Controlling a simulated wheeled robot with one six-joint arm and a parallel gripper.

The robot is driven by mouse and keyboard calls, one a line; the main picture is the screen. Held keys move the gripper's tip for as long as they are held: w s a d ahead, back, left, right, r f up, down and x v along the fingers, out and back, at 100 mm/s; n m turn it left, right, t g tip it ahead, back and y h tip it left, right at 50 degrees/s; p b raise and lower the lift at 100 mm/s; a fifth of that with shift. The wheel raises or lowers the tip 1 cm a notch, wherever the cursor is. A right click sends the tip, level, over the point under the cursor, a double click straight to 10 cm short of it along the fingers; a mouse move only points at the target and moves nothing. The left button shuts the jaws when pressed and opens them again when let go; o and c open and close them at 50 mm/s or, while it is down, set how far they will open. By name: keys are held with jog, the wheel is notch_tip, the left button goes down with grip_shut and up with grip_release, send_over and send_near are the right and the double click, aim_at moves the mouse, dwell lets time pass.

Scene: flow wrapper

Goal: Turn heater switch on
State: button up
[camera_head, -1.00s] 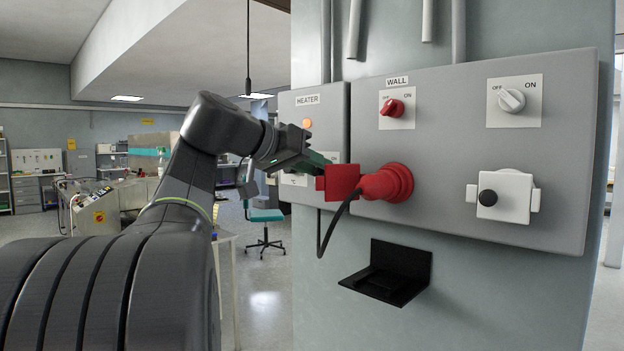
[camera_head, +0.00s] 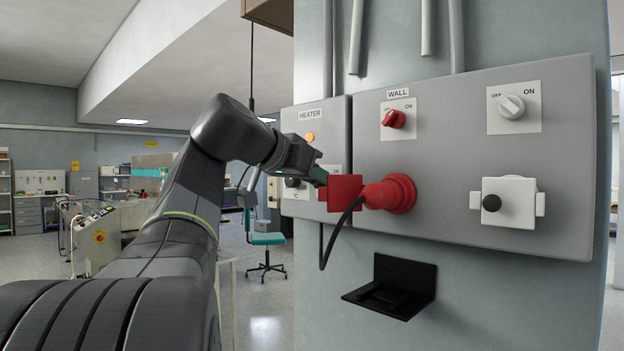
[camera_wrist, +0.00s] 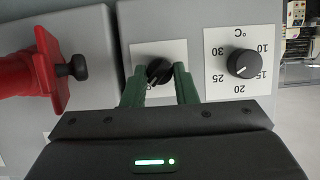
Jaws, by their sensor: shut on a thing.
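The heater switch is a small black rotary knob (camera_wrist: 158,71) on a white plate with an "ON" label, seen in the wrist view. My gripper (camera_wrist: 159,76) has its green fingers on either side of this knob and is shut on it. The knob sits at a slant; its exact setting is hard to tell. In the head view my gripper (camera_head: 322,178) reaches the grey heater box (camera_head: 328,117), and its fingers and the red plug housing hide the switch. An orange lamp (camera_head: 310,137) shows on the box under the "HEATER" label.
A red plug (camera_head: 388,193) with a black cable sits right of my gripper, close by. A black temperature dial (camera_wrist: 243,62) is on the other side. A red wall switch (camera_head: 394,118), a white socket (camera_head: 508,202) and a black bracket (camera_head: 392,287) are farther right and below.

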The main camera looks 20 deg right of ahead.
jog(key=o, duration=1)
jog(key=shift+a, duration=0.1)
jog(key=v, duration=1.3)
jog(key=shift+s+a+r, duration=0.15)
jog(key=shift+a, duration=0.05)
jog(key=x, duration=1.3)
jog(key=shift+d, duration=0.35)
jog(key=shift+a, duration=0.1)
